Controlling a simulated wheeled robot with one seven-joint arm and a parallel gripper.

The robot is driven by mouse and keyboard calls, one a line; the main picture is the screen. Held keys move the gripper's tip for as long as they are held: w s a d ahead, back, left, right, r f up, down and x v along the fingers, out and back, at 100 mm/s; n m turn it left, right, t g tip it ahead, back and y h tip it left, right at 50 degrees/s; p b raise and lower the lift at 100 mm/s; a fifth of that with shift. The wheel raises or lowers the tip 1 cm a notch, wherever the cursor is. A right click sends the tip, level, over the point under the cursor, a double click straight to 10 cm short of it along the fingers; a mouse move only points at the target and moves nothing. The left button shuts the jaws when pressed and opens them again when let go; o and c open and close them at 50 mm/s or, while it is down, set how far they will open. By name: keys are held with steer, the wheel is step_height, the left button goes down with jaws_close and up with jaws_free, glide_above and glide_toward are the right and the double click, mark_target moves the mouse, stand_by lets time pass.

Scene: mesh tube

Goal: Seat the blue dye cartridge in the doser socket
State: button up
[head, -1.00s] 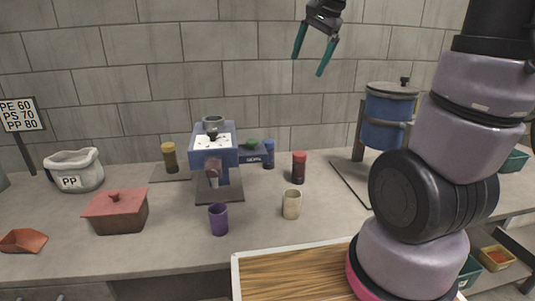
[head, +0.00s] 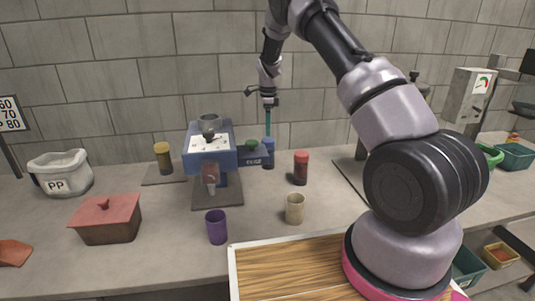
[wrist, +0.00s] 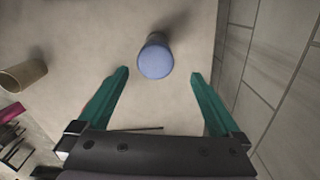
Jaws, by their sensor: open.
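The blue dye cartridge (head: 268,157) stands upright on the counter, right behind the doser's side block. In the wrist view the cartridge (wrist: 155,60) is seen from above, between and slightly beyond the fingertips. My gripper (head: 268,121) points down over it with teal fingers; the wrist view shows the gripper (wrist: 159,74) open and empty, a finger on each side. The doser (head: 224,160) is a blue machine with a white speckled top. Its labelled side block (head: 253,161) carries a green part (head: 252,146). I cannot clearly make out the socket opening.
A red cartridge (head: 300,168) stands right of the blue one, an amber jar (head: 163,158) left of the doser. A beige cup (head: 294,208) and purple cup (head: 217,227) stand in front. The tiled wall (head: 120,90) is close behind. A red lidded box (head: 106,219) sits left.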

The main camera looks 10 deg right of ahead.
mark_target(268, 139)
step_height(268, 139, down, 6)
steer(key=shift+r, duration=0.25)
steer(key=f, duration=0.5)
steer(key=shift+s+f, duration=0.1)
steer(key=shift+s, duration=0.2)
steer(key=shift+a, duration=0.1)
steer(key=c, duration=1.5)
